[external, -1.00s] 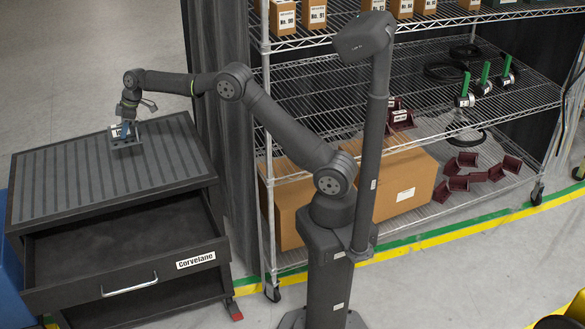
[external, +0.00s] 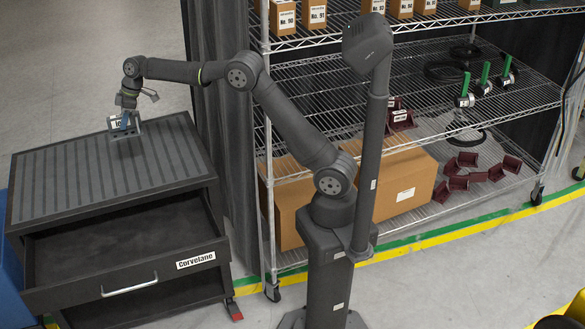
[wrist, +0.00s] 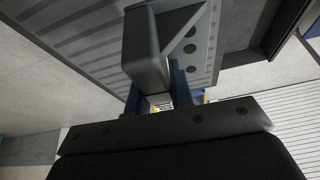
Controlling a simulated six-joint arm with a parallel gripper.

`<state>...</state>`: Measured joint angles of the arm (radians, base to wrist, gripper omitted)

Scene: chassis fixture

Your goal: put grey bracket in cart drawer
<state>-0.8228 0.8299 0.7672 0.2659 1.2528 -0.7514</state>
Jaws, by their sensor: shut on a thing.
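The grey bracket (external: 121,132) has a white label and is held by my gripper (external: 127,115) above the cart's ribbed top. In the wrist view the grey bracket (wrist: 150,50) sits between my gripper's blue fingers (wrist: 170,88), which are shut on it. The cart (external: 160,170) stands at the left, dark grey. Its drawer (external: 70,245) is pulled open at the front, below and in front of the bracket, with a metal handle and a "Corvelane" label. The visible part of the drawer floor looks empty.
A wire shelf rack (external: 490,100) stands at the right with cartons, maroon brackets (external: 402,120) and green-handled valves (external: 465,90). A dark curtain (external: 222,130) hangs between cart and rack. The cart top is otherwise clear.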

